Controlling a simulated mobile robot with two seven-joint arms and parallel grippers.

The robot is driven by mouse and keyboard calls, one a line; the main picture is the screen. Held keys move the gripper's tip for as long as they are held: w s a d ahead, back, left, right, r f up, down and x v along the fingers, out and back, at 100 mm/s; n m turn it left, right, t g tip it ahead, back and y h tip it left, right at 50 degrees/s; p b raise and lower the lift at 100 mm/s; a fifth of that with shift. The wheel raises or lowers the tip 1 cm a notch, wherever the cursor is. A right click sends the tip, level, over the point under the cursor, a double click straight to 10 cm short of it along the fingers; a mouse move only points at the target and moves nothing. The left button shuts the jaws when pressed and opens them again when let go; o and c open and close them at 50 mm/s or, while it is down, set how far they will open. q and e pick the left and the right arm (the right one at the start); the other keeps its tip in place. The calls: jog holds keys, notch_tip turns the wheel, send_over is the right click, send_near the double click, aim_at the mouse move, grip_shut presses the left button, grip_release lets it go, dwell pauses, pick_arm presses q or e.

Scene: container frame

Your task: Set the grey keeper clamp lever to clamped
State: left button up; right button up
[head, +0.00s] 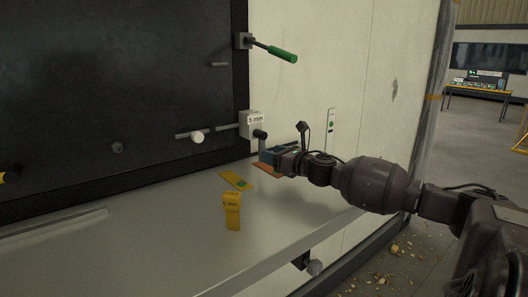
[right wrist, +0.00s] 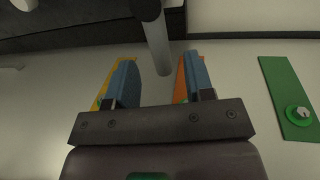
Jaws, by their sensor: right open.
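The grey keeper clamp lever (head: 262,146) is a short grey rod hanging down from a dark round hub, beside the white block marked 5 mm (head: 253,123). In the right wrist view the lever (right wrist: 157,45) runs down between the fingers of my right gripper (right wrist: 158,67), with a visible gap on each side. My left gripper is in neither view.
A green-handled lever (head: 282,54) sticks out above. A yellow 5 mm piece (head: 232,210) and a yellow strip (head: 236,181) lie on the grey shelf (head: 150,235).

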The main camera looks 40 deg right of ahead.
aim_at(260, 147)
jog(key=shift+w+a, duration=0.2)
jog(key=shift+w, duration=1.75)
grip_shut()
